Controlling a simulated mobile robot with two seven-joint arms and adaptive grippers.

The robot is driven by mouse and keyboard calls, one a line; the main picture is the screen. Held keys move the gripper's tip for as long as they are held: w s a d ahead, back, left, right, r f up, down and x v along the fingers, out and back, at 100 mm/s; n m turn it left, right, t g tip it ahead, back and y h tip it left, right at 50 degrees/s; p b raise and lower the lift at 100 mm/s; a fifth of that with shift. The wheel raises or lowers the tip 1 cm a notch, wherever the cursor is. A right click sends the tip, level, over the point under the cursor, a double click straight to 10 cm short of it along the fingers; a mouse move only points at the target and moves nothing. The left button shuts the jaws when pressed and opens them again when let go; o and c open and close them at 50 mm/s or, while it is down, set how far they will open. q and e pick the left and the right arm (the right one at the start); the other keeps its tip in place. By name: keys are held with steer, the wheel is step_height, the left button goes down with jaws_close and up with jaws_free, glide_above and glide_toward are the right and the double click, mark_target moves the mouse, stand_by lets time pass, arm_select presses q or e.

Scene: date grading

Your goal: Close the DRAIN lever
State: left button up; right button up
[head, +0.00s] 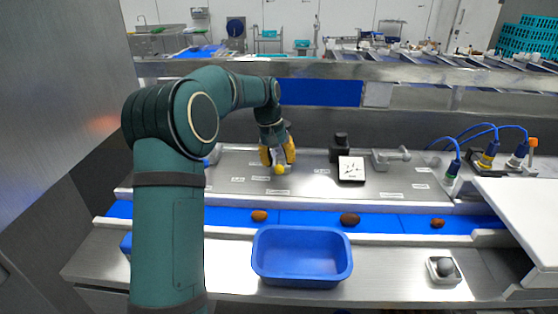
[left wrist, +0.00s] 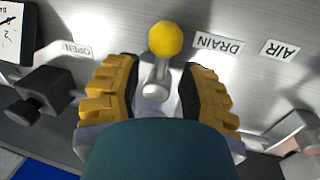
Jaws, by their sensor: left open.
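The DRAIN lever (left wrist: 156,78) is a short metal stem with a yellow ball knob (left wrist: 165,39). A DRAIN label (left wrist: 218,43) is beside the knob in the left wrist view, and an OPEN label (left wrist: 70,49) is to its left. My left gripper (left wrist: 160,70) is open, with one yellow-padded finger on each side of the stem and visible gaps. The knob sticks out past the fingertips. In the head view my left gripper (head: 278,157) points down at the panel, with the yellow knob (head: 279,170) at its tips. My right gripper is not in view.
A black block-shaped fitting (left wrist: 40,94) and a white dial gauge (head: 351,168) are close by. A metal handle (head: 391,157) is farther right. A blue belt (head: 300,219) carries brown dates in front of the panel, and an empty blue bin (head: 302,281) stands nearer.

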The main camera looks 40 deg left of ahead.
arm_select(q)
step_height(320, 180, up, 11)
steer(key=s+a, duration=0.1)
steer(key=a, duration=0.1)
steer(key=shift+s, duration=0.1)
stand_by(0.7)
